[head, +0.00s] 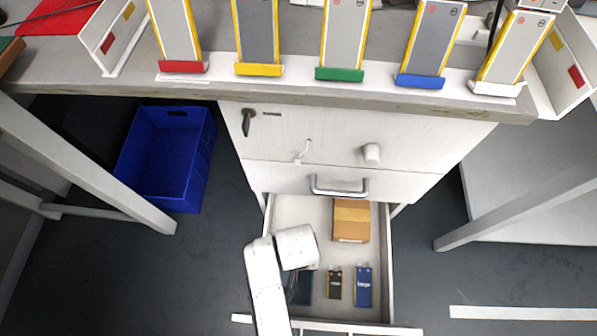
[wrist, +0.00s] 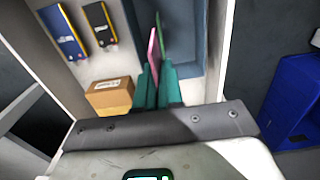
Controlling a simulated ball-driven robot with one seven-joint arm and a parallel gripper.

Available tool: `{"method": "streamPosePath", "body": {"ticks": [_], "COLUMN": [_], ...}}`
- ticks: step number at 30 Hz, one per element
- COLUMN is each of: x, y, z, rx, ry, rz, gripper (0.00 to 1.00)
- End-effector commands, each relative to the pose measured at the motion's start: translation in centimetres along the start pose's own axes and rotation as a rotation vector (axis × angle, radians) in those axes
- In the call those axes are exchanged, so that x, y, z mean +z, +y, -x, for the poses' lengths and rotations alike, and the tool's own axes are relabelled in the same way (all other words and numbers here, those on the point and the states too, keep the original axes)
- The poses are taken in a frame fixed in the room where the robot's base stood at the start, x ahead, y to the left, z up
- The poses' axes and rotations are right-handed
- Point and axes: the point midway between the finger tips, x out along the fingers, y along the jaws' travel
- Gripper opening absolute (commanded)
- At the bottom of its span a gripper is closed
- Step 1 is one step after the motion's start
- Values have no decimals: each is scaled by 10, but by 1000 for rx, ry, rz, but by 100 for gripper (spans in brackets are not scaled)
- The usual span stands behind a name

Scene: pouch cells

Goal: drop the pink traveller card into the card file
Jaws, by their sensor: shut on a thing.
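In the wrist view, my gripper (wrist: 158,88) has its teal fingers shut on the pink traveller card (wrist: 154,50), which stands out edge-on beyond the fingertips. A grey-blue open box, apparently the card file (wrist: 196,48), lies beyond and around the card in the drawer. A green card (wrist: 160,32) shows edge-on right beside the pink one, inside the box outline. I cannot tell how deep the pink card is in the box. In the head view, my arm hides the fingers and pink card; part of the dark card file (head: 305,286) shows beside it.
The open drawer (head: 382,205) also holds a cardboard box (head: 350,228), a small dark cell (head: 335,284) and a blue cell (head: 364,287) right of my arm. The drawer walls stand close around. A blue crate (head: 185,150) is on the floor to the left.

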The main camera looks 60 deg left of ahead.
Motion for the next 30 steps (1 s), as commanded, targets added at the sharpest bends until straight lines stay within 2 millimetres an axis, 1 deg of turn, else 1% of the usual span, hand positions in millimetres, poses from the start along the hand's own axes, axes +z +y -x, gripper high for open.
{"method": "streamPosePath", "body": {"ticks": [1, 9, 12, 16, 24, 25, 30], "x": [0, 0, 0, 0, 0, 0, 0], "y": [0, 0, 0, 0, 1, 1, 1], "z": [-10, -39, -46, -50, -49, -49, -49], "rx": [0, 0, 0, 0, 0, 0, 0], "ry": [0, 0, 0, 0, 0, 0, 0], "rz": [0, 0, 0, 0, 0, 0, -1], "gripper": [0, 0, 0, 0, 0, 9, 26]}}
